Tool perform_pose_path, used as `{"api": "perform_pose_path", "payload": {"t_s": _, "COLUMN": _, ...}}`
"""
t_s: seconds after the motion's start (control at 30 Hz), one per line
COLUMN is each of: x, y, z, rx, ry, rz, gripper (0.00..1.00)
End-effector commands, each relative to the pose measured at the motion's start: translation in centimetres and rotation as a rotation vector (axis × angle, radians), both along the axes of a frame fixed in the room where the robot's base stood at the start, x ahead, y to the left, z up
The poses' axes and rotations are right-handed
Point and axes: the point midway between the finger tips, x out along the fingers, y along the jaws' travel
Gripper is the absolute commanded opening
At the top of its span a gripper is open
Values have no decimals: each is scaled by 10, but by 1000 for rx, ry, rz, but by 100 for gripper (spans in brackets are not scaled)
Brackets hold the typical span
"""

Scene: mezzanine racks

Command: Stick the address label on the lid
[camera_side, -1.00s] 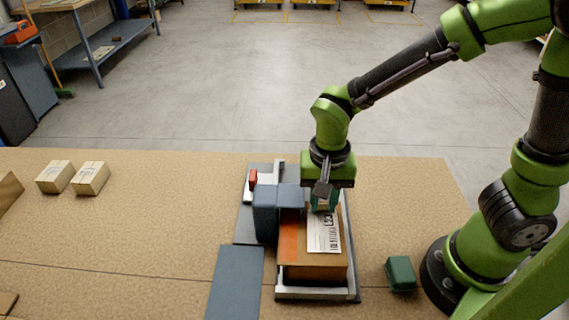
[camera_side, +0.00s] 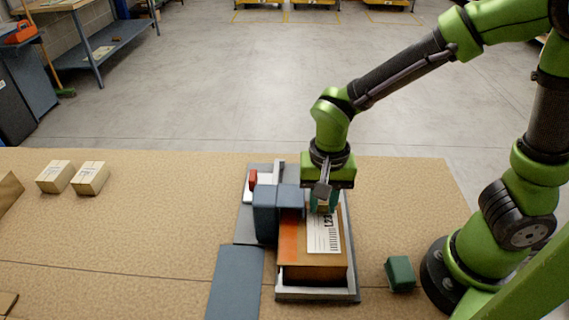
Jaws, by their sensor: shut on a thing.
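A cardboard box (camera_side: 313,273) with a brown lid sits in a grey metal fixture (camera_side: 354,290) on the bench. An orange strip (camera_side: 288,240) runs along the left of its lid. A white address label (camera_side: 324,242) with black print and a barcode lies over the right part of the lid. Whether it is fully stuck down I cannot tell. My gripper (camera_side: 324,199) points down over the label's far end, shut on a small teal block (camera_side: 333,200). The fingers partly hide the block and the label's far edge. Whether the block touches the label is unclear.
A blue-grey housing (camera_side: 266,215) stands close on the box's left, with a red part (camera_side: 253,178) behind it. A blue-grey plate (camera_side: 236,282) lies front left. A green block (camera_side: 400,273) sits right of the fixture. Small cartons (camera_side: 90,178) stand far left; the bench between is clear.

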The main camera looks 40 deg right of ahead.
Motion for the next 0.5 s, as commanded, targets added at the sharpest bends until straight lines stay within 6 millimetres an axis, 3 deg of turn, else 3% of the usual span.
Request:
{"api": "perform_pose_path", "payload": {"t_s": 0.2, "x": -1, "y": 0, "z": -2, "rx": -2, "ry": 2, "rz": 2, "gripper": 11}}
{"api": "perform_pose_path", "payload": {"t_s": 0.23, "x": -1, "y": 0, "z": -2, "rx": -3, "ry": 3, "rz": 2, "gripper": 29}}
{"api": "perform_pose_path", "payload": {"t_s": 0.4, "x": -1, "y": 0, "z": -1, "rx": -2, "ry": 2, "rz": 2, "gripper": 55}}
{"api": "perform_pose_path", "payload": {"t_s": 0.5, "x": 0, "y": 0, "z": -1, "rx": -2, "ry": 1, "rz": 2, "gripper": 56}}
